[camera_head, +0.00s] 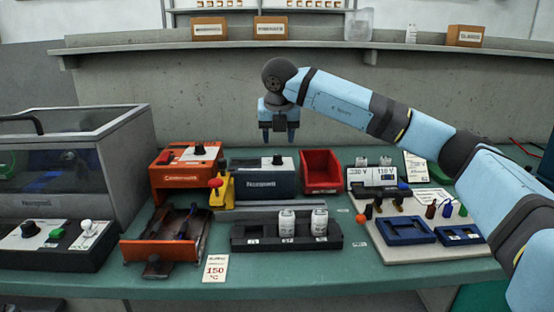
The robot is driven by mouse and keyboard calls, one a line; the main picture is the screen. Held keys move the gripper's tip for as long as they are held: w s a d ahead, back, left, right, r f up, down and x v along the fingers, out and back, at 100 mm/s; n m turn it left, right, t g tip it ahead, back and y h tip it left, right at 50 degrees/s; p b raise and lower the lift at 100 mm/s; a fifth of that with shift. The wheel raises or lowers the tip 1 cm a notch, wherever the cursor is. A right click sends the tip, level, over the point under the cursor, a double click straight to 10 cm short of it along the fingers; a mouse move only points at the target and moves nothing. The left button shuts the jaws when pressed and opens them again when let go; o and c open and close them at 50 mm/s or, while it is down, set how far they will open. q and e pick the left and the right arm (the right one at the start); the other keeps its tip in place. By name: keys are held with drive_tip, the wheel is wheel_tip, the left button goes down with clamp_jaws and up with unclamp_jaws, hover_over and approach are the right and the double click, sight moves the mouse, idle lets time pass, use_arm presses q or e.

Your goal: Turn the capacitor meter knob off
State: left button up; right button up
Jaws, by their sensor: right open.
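A grey-blue instrument box (262,183) stands in the middle of the green bench, with a black knob (278,160) on its pale top. An orange instrument box (187,172) stands to its left, with a black knob (199,149) and a red button on top. The lettering is too small to tell which is the capacitor meter. The way the knobs point is also too small to read. My right gripper (279,138) hangs fingers down, open and empty, above and apparently behind the grey-blue box's knob, touching nothing. My left gripper is not in view.
A red bin (321,171) stands right of the grey-blue box. A yellow device (222,188) stands close on its left. A black rack (256,235) with white bottles lies in front. A clear-lidded chamber (75,160) fills the left. My right arm spans the right side.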

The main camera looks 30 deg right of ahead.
sight(277, 155)
drive_tip(key=b+x, duration=0.1)
drive_tip(key=x, duration=0.6)
drive_tip(key=shift+r+b, duration=0.1)
drive_tip(key=shift+b, duration=0.25)
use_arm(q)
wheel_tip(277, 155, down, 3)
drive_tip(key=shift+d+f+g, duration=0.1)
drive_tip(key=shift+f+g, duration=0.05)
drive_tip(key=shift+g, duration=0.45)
use_arm(e)
drive_tip(key=c, duration=0.9)
